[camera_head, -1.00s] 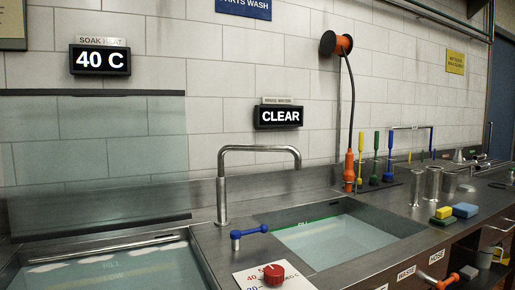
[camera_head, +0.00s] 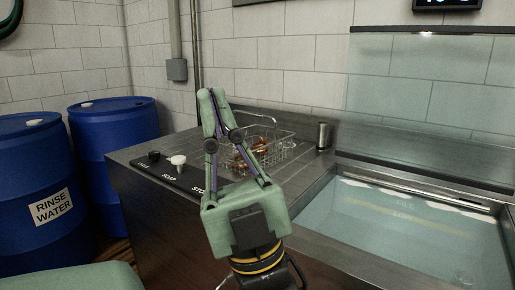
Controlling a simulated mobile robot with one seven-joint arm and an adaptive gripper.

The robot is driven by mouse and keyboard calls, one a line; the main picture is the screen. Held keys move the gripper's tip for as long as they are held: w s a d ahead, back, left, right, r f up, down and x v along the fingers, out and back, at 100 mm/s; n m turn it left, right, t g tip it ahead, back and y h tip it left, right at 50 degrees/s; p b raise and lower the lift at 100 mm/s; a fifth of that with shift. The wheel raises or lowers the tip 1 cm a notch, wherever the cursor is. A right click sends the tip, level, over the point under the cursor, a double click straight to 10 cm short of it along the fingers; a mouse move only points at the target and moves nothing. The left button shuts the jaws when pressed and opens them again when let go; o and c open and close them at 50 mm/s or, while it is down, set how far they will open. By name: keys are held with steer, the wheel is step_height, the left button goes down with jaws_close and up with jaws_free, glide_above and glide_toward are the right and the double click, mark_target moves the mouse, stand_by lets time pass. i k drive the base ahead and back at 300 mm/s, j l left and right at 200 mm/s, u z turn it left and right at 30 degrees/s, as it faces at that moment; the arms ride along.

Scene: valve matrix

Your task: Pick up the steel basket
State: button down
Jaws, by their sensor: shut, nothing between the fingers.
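The steel basket (camera_head: 279,147) is a wire basket on the steel counter, to the left of the water-filled basin. It holds several brownish-orange items (camera_head: 254,148). My gripper (camera_head: 213,95) is in front of the basket in the view, with its green fingers pointing up and their tips together. The fingers are empty. The gripper and its fingers hide the left part of the basket. I cannot tell from this view how far the gripper is from it.
A steel cylinder (camera_head: 323,136) stands right of the basket. The basin (camera_head: 400,222) lies to the right, with a clear panel (camera_head: 430,95) behind it. Blue barrels (camera_head: 115,135) stand left of the counter.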

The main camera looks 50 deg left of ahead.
mark_target(252, 114)
steer(key=u, duration=1.55)
steer(key=i+l+z, duration=0.3)
steer(key=i+l, duration=0.05)
steer(key=i, duration=0.05)
